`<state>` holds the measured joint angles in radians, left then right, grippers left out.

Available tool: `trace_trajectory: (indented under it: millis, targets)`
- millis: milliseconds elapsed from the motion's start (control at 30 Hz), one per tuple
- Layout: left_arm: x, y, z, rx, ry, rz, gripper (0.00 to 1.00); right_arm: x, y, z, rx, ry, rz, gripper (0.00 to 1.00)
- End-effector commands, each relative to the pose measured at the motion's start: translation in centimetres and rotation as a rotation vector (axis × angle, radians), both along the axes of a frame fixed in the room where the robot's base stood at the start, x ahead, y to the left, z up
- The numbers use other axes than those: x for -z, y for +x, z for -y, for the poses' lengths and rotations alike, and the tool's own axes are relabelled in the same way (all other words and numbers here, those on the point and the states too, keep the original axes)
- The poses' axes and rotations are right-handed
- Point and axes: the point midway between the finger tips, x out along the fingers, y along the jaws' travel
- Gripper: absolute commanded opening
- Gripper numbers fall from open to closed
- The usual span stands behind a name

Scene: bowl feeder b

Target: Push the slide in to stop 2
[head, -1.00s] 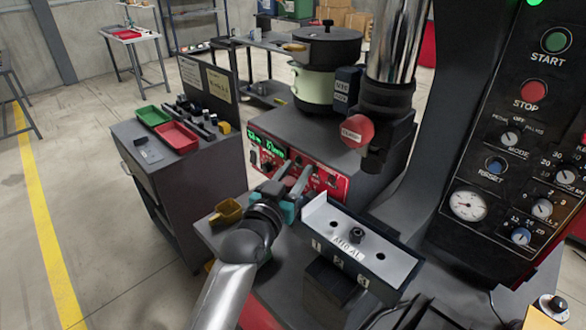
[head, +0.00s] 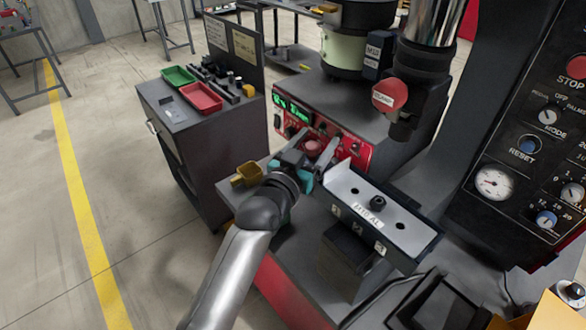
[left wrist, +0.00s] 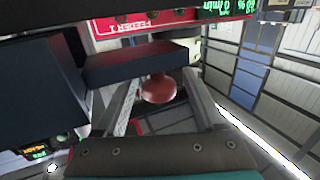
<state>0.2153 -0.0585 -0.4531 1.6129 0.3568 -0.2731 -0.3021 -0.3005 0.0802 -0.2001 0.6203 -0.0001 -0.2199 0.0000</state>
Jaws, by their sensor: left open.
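The fixture (head: 403,248) has a pale top plate labelled "M10 AL", with stop numbers 1, 2 and 3 along its front. A dark bolt (head: 377,203) stands upright on the plate at the middle, with a dark hole on either side. My left gripper (head: 318,150) is open near the left end of the fixture, its fingers pointing towards the red feeder panel. In the left wrist view a round red knob (left wrist: 158,88) shows between the two spread fingers, below a dark block (left wrist: 140,62). I cannot tell whether a finger touches it. The right gripper is not in view.
The feeder's red control panel (head: 345,143) stands just beyond the gripper. A red button (head: 390,96) on a dark column is above right. A cabinet (head: 222,135) carries a green tray (head: 178,76) and a red tray (head: 202,97).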

Motion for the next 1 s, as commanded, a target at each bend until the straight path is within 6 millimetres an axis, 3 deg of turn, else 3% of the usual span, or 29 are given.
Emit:
trace_trajectory:
  millis: [600, 800, 1000]
  targets:
    - [0.1, -9.4, -5.7, 0.001, 0.004, -0.002, 0.71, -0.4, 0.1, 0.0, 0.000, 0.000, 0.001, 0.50]
    - [0.1, -11.2, -6.8, 0.001, 0.002, -0.003, 0.71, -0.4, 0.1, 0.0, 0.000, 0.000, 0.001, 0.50]
    - [0.0, -11.7, -7.1, 0.001, 0.001, -0.002, 0.71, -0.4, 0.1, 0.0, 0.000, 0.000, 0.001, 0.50]
